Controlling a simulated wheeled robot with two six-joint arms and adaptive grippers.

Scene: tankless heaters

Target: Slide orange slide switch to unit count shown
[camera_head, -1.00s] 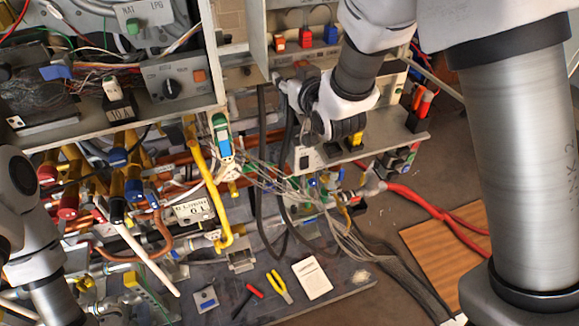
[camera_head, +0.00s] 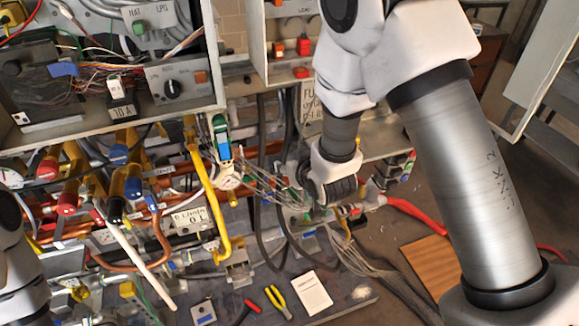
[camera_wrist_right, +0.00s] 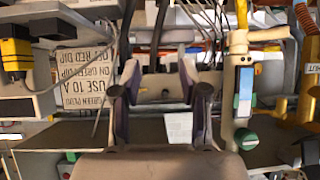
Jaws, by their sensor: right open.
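An orange block (camera_head: 201,77) sits on the grey dial panel at upper left; I cannot tell its setting. Another orange-red slider (camera_head: 303,47) shows in the box at top centre. In the right wrist view my right gripper (camera_wrist_right: 160,94) is open and empty. My left gripper is out of view.
A tall green, white and blue part (camera_head: 221,137) stands beside a yellow pipe (camera_head: 208,190). Thin wires and black hoses crowd the centre. A printed sign (camera_wrist_right: 88,75) is behind my right gripper. Pliers (camera_head: 278,302) and a white card (camera_head: 311,292) lie on the lower board.

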